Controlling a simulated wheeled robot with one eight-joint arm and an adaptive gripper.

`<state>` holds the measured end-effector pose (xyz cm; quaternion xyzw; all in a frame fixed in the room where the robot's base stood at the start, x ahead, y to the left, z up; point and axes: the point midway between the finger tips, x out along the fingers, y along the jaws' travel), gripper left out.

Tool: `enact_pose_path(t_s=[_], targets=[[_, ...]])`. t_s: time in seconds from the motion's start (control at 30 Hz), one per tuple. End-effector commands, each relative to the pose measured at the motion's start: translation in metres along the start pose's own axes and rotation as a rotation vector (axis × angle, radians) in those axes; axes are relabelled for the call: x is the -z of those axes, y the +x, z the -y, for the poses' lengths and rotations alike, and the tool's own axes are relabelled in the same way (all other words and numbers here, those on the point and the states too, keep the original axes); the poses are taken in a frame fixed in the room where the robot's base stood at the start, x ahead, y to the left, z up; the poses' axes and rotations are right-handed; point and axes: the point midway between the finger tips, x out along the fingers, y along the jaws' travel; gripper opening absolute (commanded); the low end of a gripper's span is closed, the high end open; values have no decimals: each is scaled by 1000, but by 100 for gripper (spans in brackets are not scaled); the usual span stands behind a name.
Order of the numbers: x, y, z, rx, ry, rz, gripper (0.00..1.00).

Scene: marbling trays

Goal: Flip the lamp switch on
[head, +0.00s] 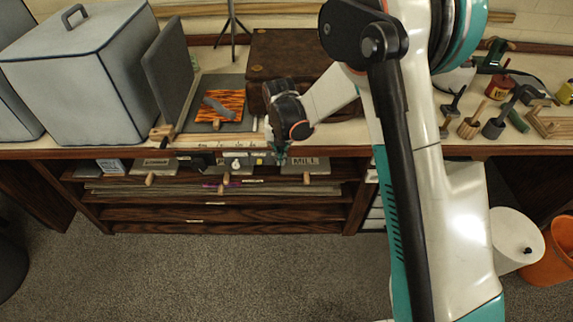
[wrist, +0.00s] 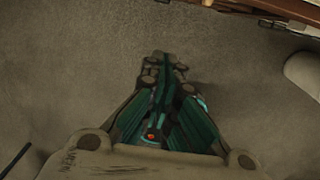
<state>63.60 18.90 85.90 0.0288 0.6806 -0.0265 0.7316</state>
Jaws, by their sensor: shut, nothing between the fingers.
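My gripper (head: 280,158) is in front of the cabinet's front edge, pointing down, with its teal fingers together and nothing held. In the wrist view its closed fingers (wrist: 165,62) show above the carpet. A small white fitting (head: 236,163) with a dark spot sits at the cabinet front, a little left of my gripper; it may be the lamp switch, but it is too small to tell. A thin dark tripod stand (head: 232,24) rises at the back of the bench; its top is out of view, so I cannot tell whether it bears the lamp.
A brown chest (head: 290,55) stands behind my gripper. An orange marbled sheet (head: 220,104) lies left of it, with a dark upright panel (head: 167,75) beside it. Tools crowd the bench at right. The carpet (head: 230,275) in front is clear.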

Motion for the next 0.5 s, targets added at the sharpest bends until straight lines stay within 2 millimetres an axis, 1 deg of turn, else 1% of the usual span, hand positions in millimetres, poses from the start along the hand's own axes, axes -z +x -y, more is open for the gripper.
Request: enact_pose_path(t_s=[0.1,0.5], targets=[[0,7,-3,3,-39,-7,0],[0,10,-3,3,-45,-8,0]])
